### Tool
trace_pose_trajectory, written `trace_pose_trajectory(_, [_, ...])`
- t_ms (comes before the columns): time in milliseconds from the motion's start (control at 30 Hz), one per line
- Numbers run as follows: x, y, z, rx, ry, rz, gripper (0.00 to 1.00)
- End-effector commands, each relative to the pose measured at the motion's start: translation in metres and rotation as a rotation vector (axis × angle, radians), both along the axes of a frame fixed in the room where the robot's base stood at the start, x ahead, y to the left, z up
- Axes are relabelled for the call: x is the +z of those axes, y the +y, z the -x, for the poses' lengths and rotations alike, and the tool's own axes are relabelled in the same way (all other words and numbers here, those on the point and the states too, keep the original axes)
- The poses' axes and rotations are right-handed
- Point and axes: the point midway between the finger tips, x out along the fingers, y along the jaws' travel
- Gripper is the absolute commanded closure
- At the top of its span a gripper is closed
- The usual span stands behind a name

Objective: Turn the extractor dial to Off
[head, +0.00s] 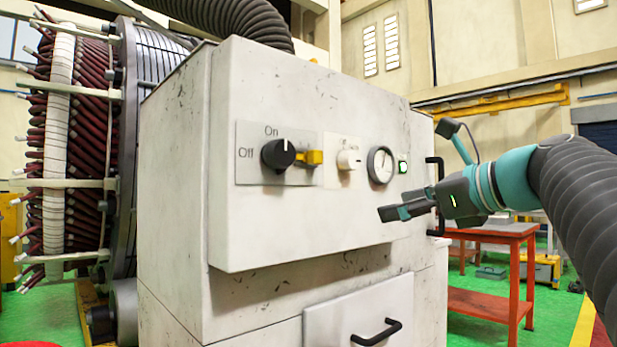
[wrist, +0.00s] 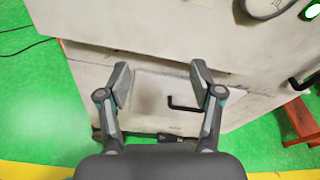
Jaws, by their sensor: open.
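The extractor dial (head: 278,154) is a round black knob on a grey plate at the left of the white cabinet's front. The plate reads "On" above the knob and "Off" to its left. The knob's white mark points up, toward "On". A yellow piece (head: 312,158) sits just right of the knob. My gripper (head: 392,212) is in front of the cabinet, right of and lower than the dial, apart from it. In the wrist view the two fingers of my gripper (wrist: 160,80) are spread with nothing between them. The dial is outside the wrist view.
The cabinet front also has a white knob (head: 348,160), a round gauge (head: 381,166), a green light (head: 403,167) and a black side handle (head: 435,195). A drawer with a black handle (head: 377,332) is below. A red table (head: 490,300) stands behind right; a large stator (head: 75,150) stands left.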

Motion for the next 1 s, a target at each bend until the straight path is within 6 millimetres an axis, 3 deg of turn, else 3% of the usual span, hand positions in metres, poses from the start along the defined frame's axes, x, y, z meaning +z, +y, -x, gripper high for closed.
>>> trace_pose_trajectory(33, [0.022,-0.012,-0.002,-0.01,-0.002,-0.089,0.34])
trace_pose_trajectory(100, [0.046,-0.02,-0.001,-0.009,-0.001,-0.197,0.34])
trace_pose_trajectory(300, [0.08,-0.032,0.003,0.007,0.004,-0.351,0.34])
trace_pose_trajectory(567, [0.083,-0.019,-0.014,0.014,0.009,-0.366,0.34])
trace_pose_trajectory(1000, [0.082,0.024,-0.072,0.014,0.009,-0.363,0.34])
